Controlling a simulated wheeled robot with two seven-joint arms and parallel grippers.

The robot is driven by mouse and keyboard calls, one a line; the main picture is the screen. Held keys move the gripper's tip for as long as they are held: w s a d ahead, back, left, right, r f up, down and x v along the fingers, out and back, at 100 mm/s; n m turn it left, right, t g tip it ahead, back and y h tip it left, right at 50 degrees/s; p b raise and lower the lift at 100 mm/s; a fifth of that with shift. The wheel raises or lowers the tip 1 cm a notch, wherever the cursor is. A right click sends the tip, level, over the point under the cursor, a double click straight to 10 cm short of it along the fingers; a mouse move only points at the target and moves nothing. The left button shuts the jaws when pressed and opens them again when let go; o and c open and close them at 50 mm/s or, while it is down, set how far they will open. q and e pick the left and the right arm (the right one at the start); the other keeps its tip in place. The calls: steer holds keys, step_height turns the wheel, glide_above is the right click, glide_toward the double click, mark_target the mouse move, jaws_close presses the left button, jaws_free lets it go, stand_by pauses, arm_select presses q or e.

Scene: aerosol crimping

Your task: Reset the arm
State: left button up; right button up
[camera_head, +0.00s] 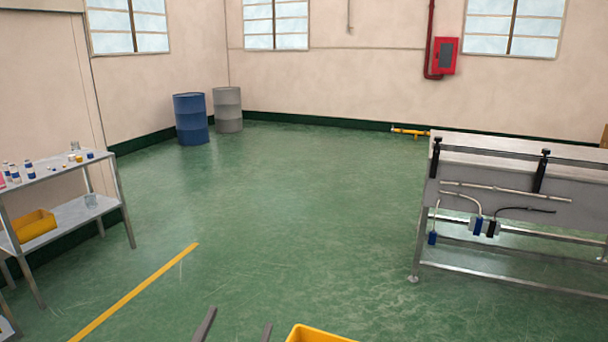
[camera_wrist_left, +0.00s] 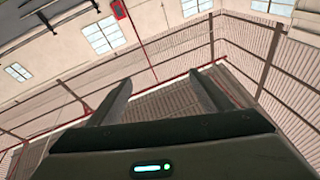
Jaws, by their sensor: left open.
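My left gripper (camera_head: 236,328) shows at the bottom edge of the head view as two dark fingertips set apart. It is open with nothing between the fingers. In the left wrist view the left gripper (camera_wrist_left: 160,98) also has its two fingers spread and empty, pointing toward the walls and windows. The rest of my left arm is out of the head view. My right gripper is not in view.
A yellow bin (camera_head: 318,334) is partly visible at the bottom, right of the left gripper. A shelf (camera_head: 85,212) with small bottles stands left. A metal bench (camera_head: 500,275) stands right. A blue drum (camera_head: 190,120) and grey drum (camera_head: 228,110) stand far back. The middle green floor is clear.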

arm_select(q)
steer(key=s+a+f+n+g+y, duration=0.25)
steer(key=s+a+f+g, duration=0.2)
steer(key=f, duration=0.55)
steer(key=s+a+f+n+g+y, duration=0.1)
steer(key=s+a+f+g+y, duration=0.3)
steer(key=f, duration=0.6)
steer(key=s+a+f+g+h, duration=0.1)
steer(key=s+f+g, duration=0.4)
steer(key=s, duration=0.4)
steer(key=s+a+f+g+h, duration=0.1)
steer(key=s+f+g, duration=0.3)
steer(key=s+f, duration=0.5)
step_height(320, 180, down, 25)
steer(key=m, duration=0.1)
steer(key=s+a+f+g, duration=0.2)
steer(key=s+a+f, duration=0.1)
steer(key=s+f, duration=1.6)
steer(key=shift+s+f, duration=0.2)
steer(key=shift+s, duration=0.05)
